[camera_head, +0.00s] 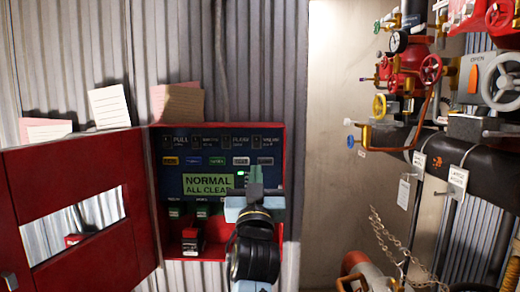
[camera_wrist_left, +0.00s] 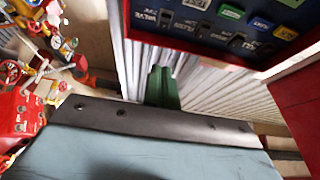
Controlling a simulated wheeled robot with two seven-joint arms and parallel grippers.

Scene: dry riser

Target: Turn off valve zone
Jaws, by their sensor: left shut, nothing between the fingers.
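The control panel (camera_head: 170,185) is a dark board in an open red cabinet. Its top row holds several small switches with white labels; the rightmost, the valve zone switch (camera_head: 265,142), stands above a pale button (camera_head: 265,161). The green display (camera_head: 208,185) reads "NORMAL ALL CLEAR". My left gripper (camera_head: 255,174) is shut and empty, in front of the panel's lower right, below the valve zone switch, and covers part of the display's right side. In the left wrist view the shut green fingers (camera_wrist_left: 162,85) appear below the panel (camera_wrist_left: 225,30), apart from it in the picture.
The red cabinet door (camera_head: 75,175) hangs open to the left. Paper notes (camera_head: 110,107) stick up above it. Red valves, pipes and a grey handwheel (camera_head: 502,82) crowd the right side. A chain (camera_head: 385,228) hangs lower right. The pale wall (camera_head: 335,100) between is clear.

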